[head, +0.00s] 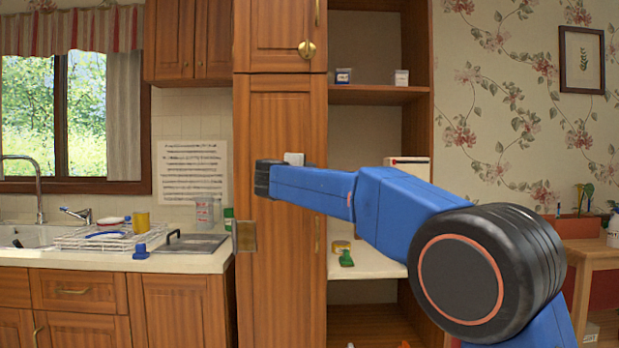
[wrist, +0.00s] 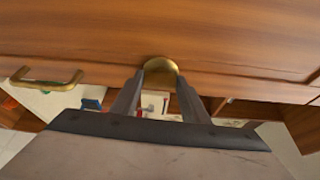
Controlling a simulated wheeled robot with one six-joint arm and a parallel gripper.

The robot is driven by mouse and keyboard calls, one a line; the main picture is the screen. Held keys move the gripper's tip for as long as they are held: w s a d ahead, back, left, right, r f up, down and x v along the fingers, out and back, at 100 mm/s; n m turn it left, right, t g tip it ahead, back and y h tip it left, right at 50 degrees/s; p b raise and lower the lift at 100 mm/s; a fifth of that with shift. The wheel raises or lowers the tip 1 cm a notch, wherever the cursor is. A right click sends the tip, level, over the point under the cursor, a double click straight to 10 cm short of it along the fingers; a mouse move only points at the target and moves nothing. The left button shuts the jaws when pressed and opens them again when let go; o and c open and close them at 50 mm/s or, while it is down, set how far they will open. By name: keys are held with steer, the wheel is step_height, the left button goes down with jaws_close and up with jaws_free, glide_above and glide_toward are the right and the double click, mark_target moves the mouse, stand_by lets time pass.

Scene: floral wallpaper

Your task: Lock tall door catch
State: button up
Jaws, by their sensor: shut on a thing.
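The tall wooden door (head: 280,125) stands in its cabinet front, left of the open shelves, and looks flush with it. In the wrist view, a rounded brass catch (wrist: 160,65) sits on the wood between my fingertips. My gripper (wrist: 160,76) is shut on this catch, one finger on each side. In the head view, my arm's end lies in front of the door, and the gripper's fingers and this catch are hidden. The door's brass bar handle (wrist: 47,82) shows at the left of the wrist view.
Open shelves (head: 375,95) with small jars stand right of the door. The counter at left holds a dish rack (head: 100,237) and a dark tray (head: 190,243). A wooden table (head: 590,252) stands far right.

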stand_by(0.5)
steer(key=o, duration=1)
steer(key=shift+o, duration=0.2)
steer(key=v, duration=1.7)
steer(key=shift+s+r, duration=0.15)
steer(key=shift+s, duration=0.05)
